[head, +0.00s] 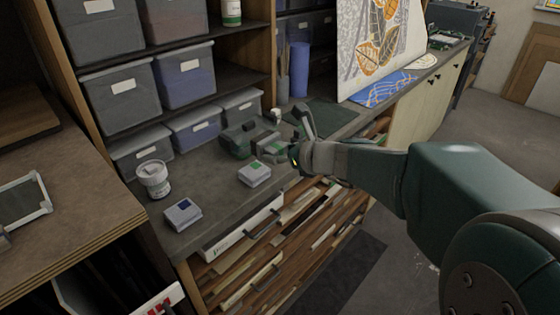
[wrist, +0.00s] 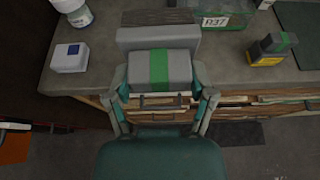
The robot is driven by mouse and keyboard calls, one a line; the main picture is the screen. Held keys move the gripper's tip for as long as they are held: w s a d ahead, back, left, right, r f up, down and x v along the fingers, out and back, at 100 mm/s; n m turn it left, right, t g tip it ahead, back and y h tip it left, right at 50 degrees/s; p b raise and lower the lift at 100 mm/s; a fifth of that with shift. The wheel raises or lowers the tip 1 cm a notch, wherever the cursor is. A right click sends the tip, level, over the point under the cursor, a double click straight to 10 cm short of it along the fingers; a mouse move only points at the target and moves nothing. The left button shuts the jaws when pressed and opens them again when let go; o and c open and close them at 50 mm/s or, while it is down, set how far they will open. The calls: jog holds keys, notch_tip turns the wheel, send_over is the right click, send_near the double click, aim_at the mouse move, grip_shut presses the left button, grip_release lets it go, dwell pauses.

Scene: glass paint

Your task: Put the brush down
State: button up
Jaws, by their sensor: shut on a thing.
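My gripper (wrist: 163,88) has a finger on each side of a grey block with a green band, which I take as the brush (wrist: 160,66). A wider grey part with a brown far edge continues beyond the band, like a ferrule with bristles. In the head view my gripper (head: 292,150) is over the front of the workbench (head: 215,220). The brush is hard to make out there against my fingers and the dark tubs. In the wrist view it is near the bench's front edge; its height above the bench cannot be told.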

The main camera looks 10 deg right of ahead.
jog(key=w+d+f, duration=0.1)
jog(key=w+f, duration=0.2)
jog(key=w+d+f, duration=0.2)
jog(key=w+f, duration=0.1)
jog(key=w, duration=0.1)
jog(key=w+d+f, duration=0.2)
jog(key=w+f, duration=0.1)
jog(key=w, duration=0.1)
jog(key=shift+w+f, duration=0.1)
jog(key=shift+w, duration=0.05)
jog(key=shift+w+d+f, duration=0.1)
jog(key=shift+d+f, duration=0.1)
jog(key=shift+f, duration=1.45)
jog(key=shift+f, duration=0.1)
jog(key=o, duration=1)
jog(key=shift+c, duration=0.2)
